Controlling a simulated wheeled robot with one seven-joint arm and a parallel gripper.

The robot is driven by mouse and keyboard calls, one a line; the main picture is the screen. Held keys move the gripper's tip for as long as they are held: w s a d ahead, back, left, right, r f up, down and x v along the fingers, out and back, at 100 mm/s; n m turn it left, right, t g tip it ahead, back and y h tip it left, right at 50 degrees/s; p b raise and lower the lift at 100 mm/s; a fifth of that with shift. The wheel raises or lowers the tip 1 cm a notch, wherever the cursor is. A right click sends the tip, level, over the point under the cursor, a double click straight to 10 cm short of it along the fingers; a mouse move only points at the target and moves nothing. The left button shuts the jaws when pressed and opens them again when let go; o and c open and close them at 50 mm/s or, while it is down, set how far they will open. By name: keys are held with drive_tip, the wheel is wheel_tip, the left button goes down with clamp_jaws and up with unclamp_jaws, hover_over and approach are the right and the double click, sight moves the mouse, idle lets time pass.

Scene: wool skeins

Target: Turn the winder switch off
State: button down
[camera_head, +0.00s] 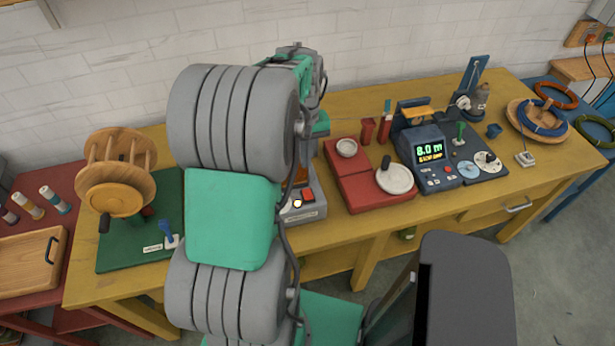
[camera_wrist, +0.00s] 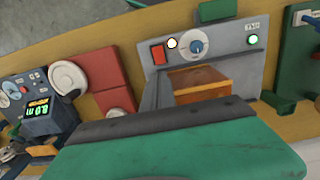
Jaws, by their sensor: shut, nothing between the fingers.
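A grey unit (camera_head: 306,212) stands on the yellow bench, partly hidden behind my arm in the head view. It carries a red rocker switch (camera_head: 308,195) with a lit, pale yellow lamp (camera_head: 297,203) beside it. In the wrist view the grey unit (camera_wrist: 225,60) shows the red switch (camera_wrist: 157,53), the lit lamp (camera_wrist: 172,43), a blue-centred dial (camera_wrist: 197,46) and a small green light (camera_wrist: 253,39). My gripper (camera_wrist: 165,122) fills the bottom of the wrist view, shut and empty, apart from the switch in the picture. In the head view my arm hides it.
Left on the bench is a green board (camera_head: 125,250) with a wooden reel (camera_head: 115,180) and a blue lever (camera_head: 167,232). Right are a red unit (camera_head: 365,190) with a white disc and a dark meter (camera_head: 428,152) reading 8.0 m. Bare bench shows along the front edge.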

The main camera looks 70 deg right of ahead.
drive_tip(key=r, duration=0.3)
drive_tip(key=shift+w+d+r, duration=0.1)
drive_tip(key=shift+w+d, duration=0.05)
drive_tip(key=shift+d, duration=0.1)
